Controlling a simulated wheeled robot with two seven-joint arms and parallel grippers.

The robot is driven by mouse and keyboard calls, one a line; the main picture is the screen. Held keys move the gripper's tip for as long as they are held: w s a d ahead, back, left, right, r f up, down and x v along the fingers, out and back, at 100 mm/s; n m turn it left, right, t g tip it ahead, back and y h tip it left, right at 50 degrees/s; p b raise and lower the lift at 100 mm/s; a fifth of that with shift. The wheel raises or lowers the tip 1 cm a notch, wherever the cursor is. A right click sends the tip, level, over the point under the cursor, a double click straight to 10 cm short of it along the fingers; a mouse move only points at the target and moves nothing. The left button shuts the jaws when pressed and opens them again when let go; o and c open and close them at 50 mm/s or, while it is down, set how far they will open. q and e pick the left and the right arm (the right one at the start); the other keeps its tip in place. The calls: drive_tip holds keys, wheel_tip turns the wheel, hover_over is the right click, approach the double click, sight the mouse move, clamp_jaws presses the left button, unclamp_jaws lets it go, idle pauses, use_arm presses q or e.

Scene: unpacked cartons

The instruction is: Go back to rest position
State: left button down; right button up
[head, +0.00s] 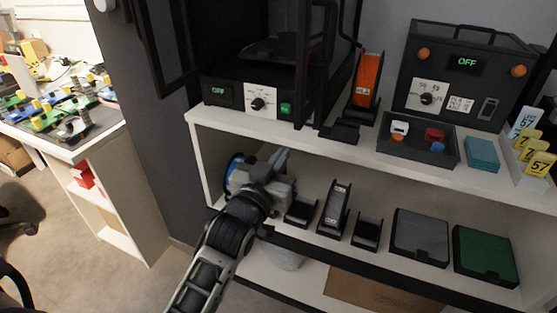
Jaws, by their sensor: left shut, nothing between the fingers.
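My left arm comes up from the bottom of the head view, left of the middle. Its gripper (281,160) is at the left end of the shelf unit, in front of the lower shelf opening. The fingers are shut with nothing between them and point up and away. A blue round thing (234,168) shows just behind the gripper's left side, partly hidden by it. My right gripper is not in view.
The white shelf (205,121) above carries a black machine (265,92), an orange device (367,80), a dark tray (440,152) and a control box (460,75). The lower shelf holds black holders, a grey case (419,236) and a green case (485,256). Floor (150,285) is clear at left.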

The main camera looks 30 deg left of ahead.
use_arm(q)
drive_tip(key=shift+s, duration=0.3)
drive_tip(key=s+d+f+m+g+h, duration=0.1)
drive_tip(key=s+d+f+g, duration=0.3)
drive_tip(key=s+f, duration=0.5)
drive_tip(key=s+d+f+m+g+h, duration=0.1)
drive_tip(key=s+d+f+g+h, duration=0.2)
drive_tip(key=s+f, duration=0.6)
drive_tip(key=shift+s+d+f+m+g+h, duration=0.3)
drive_tip(key=shift+s+d+f+m+g, duration=0.15)
drive_tip(key=shift+d, duration=0.6)
drive_tip(key=shift+w, duration=0.1)
